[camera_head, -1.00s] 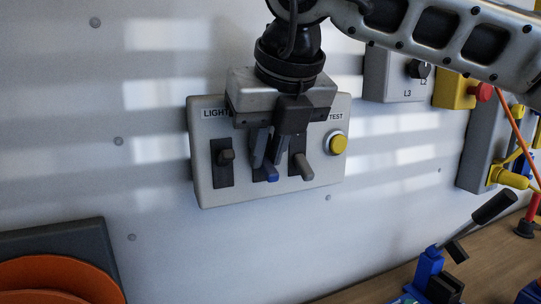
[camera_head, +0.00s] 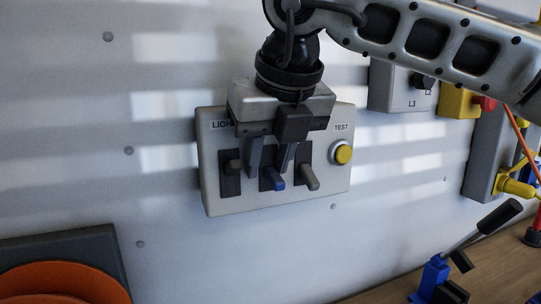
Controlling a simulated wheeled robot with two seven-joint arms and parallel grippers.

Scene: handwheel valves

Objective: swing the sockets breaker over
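A grey breaker panel (camera_head: 213,203) is fixed to the wall, with three levers in dark slots. The left lever (camera_head: 234,166) is grey-brown and its tip sits higher than the others. The middle lever (camera_head: 277,183) is blue and the right lever (camera_head: 309,182) is grey; both point down. The label at the left reads "LIGH…"; my gripper hides the labels between it and "TEST". My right gripper (camera_head: 271,171) hangs in front of the panel from above, fingers apart, just above the blue lever, with nothing held. Contact with the panel cannot be told. My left gripper is out of view.
A yellow button (camera_head: 343,152) is on the panel's right side. Further right are a grey box (camera_head: 397,92) marked L3 and a yellow box (camera_head: 458,103) with a red button. An orange round thing (camera_head: 62,284) is at lower left. A wooden bench (camera_head: 490,262) holds a blue lever device (camera_head: 433,277).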

